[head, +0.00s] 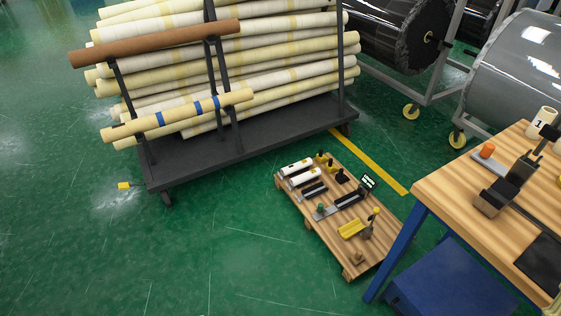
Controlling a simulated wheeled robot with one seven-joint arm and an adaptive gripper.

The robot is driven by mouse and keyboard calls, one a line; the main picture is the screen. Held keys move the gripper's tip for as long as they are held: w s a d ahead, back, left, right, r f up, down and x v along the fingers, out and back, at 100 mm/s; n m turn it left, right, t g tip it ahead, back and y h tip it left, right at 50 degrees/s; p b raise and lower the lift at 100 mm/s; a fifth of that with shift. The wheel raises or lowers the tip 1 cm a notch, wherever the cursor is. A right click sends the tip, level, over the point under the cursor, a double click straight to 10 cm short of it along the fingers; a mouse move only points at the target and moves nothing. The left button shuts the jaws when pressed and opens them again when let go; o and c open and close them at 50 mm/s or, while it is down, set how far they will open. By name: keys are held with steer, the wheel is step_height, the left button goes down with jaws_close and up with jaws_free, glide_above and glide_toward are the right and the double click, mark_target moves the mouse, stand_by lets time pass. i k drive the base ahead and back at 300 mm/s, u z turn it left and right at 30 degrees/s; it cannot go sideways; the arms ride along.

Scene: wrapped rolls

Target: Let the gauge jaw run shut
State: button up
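What looks like the gauge (332,207) lies on a low wooden platform (350,267) on the floor. It has a grey base with a dark bar, and a small lit display (368,182) stands at its far right end. A small green-topped part (321,208) sits near its left end and may be the jaw. The parts are too small to tell whether the jaw is open or shut. My gripper is not in view.
A dark rack (250,142) of wrapped rolls stands behind the platform. A wooden workbench (450,205) with blue legs stands at right, with a blue box (450,285) beneath. White rolls (297,168) and a yellow tray (351,228) share the platform. Green floor at left is mostly clear.

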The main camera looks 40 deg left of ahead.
mark_target(321, 209)
steer(key=u, duration=1.5)
steer(key=i, duration=1.45)
steer(key=z, duration=0.45)
